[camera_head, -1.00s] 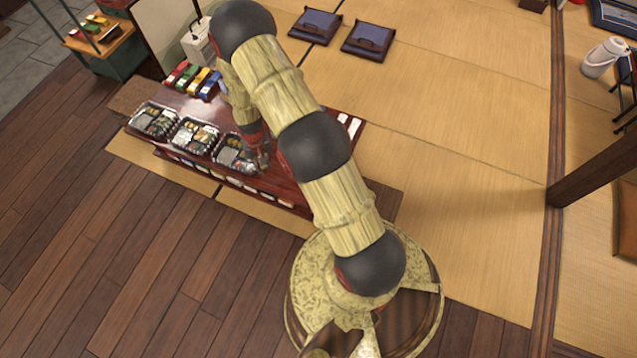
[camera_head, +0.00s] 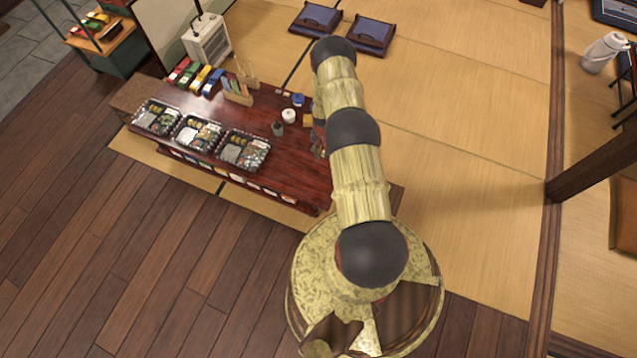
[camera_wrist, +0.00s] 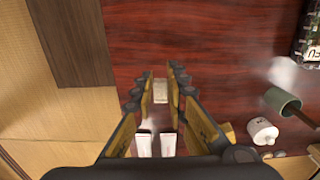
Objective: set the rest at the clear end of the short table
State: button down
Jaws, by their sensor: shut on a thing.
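The short table (camera_head: 283,170) is dark red and glossy, and its right end is bare in front of my arm. It fills much of the wrist view (camera_wrist: 215,45). My gripper (camera_wrist: 160,92) is over this end, its fingers closed on a small pale block, the rest (camera_wrist: 160,88). In the head view the gripper (camera_head: 319,143) is mostly hidden by my arm. I cannot tell whether the rest touches the table. Two white slips (camera_wrist: 144,145) (camera_wrist: 168,145) show between the fingers, nearer the wrist.
A dark green cup (camera_wrist: 282,101) and a white jar (camera_wrist: 262,131) stand to the right in the wrist view. Food trays (camera_head: 243,150) line the table's front edge. A wooden holder (camera_head: 238,93) and heater (camera_head: 207,42) are farther back. Tatami (camera_head: 470,110) lies right of the table.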

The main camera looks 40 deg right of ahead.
jog(key=s+a+f, duration=0.2)
jog(key=a, duration=0.2)
jog(key=b, duration=0.2)
send_over(318, 186)
jog(key=d, duration=0.1)
jog(key=f, duration=0.4)
jog(key=shift+w+d+f, duration=0.1)
jog(key=shift+w+f, duration=0.25)
jog(key=shift+w, duration=0.05)
jog(key=a+f+b, duration=0.1)
jog(key=b, duration=0.2)
jog(key=shift+s, duration=0.35)
jog(key=shift+f+b, duration=0.15)
jog(key=shift+b, duration=0.25)
jog(key=shift+s+a+f+b, duration=0.1)
jog(key=shift+f+b, duration=0.7)
jog(key=shift+f, duration=0.65)
jog(key=shift+f, duration=0.15)
jog(key=c, duration=1.8)
grip_release()
jog(key=shift+o, duration=0.2)
